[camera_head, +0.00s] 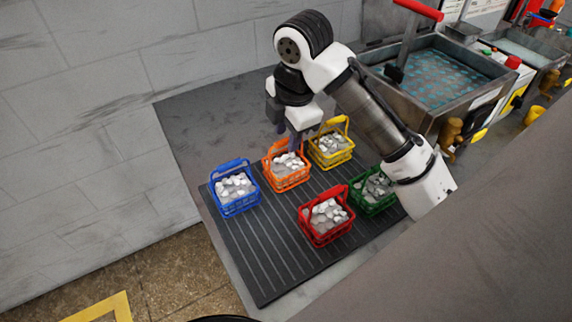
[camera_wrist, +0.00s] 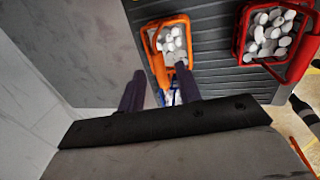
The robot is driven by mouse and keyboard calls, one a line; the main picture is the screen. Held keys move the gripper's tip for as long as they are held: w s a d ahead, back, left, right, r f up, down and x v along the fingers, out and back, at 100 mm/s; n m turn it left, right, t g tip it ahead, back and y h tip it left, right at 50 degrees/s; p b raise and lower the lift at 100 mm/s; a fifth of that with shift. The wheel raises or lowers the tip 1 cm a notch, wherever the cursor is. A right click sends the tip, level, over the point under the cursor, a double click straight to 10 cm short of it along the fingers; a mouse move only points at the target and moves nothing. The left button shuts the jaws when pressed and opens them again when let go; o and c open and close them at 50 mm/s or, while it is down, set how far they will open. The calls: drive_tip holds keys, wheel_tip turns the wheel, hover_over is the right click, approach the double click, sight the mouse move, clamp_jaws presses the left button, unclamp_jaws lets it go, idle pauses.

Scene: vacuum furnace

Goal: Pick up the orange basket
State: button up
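The orange basket (camera_head: 284,184), filled with pale rounded pieces, stands upright on the ribbed dark mat between the blue and yellow baskets. My gripper (camera_head: 288,142) points down over it in the head view, close to its raised handle. In the wrist view, the two dark fingers of my gripper (camera_wrist: 160,73) are apart. The orange basket (camera_wrist: 150,58) shows just beyond the fingertips, and part of its orange frame lies near the right fingertip. I cannot tell whether a finger touches the handle. No grip on it is visible.
A blue basket (camera_head: 239,205) stands left, a yellow basket (camera_head: 331,158) right and behind, a red basket (camera_head: 326,236) in front, and a green basket (camera_head: 373,205) to the right under my arm. A wall (camera_head: 110,110) lies left. A metal tank (camera_head: 430,110) stands at right.

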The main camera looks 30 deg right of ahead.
sight(286, 139)
drive_tip(key=shift+w+f, duration=0.15)
drive_tip(key=shift+f, duration=0.6)
drive_tip(key=shift+w+f, duration=0.15)
drive_tip(key=shift+f, duration=0.6)
clamp_jaws()
drive_tip(key=shift+r, duration=0.1)
